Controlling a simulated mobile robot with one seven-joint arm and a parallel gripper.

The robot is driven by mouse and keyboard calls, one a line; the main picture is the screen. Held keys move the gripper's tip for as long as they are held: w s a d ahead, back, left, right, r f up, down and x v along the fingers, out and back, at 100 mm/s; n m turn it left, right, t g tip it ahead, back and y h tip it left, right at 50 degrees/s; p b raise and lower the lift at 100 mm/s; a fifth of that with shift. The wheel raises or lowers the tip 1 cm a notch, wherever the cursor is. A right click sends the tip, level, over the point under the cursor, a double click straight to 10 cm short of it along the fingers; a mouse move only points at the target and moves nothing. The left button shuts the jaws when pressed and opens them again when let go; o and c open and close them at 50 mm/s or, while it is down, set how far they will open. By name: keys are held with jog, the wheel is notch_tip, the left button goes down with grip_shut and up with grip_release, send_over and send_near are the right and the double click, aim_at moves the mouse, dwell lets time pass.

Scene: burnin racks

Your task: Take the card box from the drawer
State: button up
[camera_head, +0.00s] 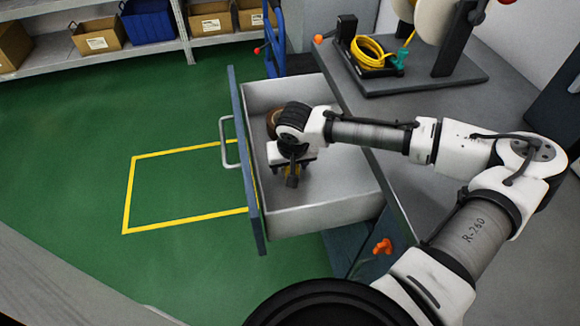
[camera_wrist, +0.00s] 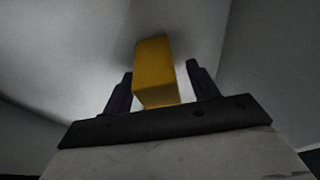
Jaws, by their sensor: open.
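The drawer (camera_head: 340,208) is pulled out from under the grey bench, with its handle (camera_head: 229,143) facing left. My gripper (camera_head: 292,180) points down inside the drawer. In the wrist view my gripper (camera_wrist: 160,92) is open, with one dark finger on each side of a yellow box (camera_wrist: 155,62), likely the card box. Small gaps seem to show between the fingers and the box. In the head view only a bit of yellow shows at my fingers, and my gripper hides the rest.
A brown round object (camera_head: 273,122) lies in the drawer behind my wrist. On the bench stands a dark stand (camera_head: 420,82) with a yellow cable coil (camera_head: 370,52). A shelf with boxes (camera_head: 97,36) is at the back. The green floor at left is clear.

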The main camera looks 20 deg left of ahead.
jog(key=c, duration=1.1)
jog(key=shift+r, duration=0.1)
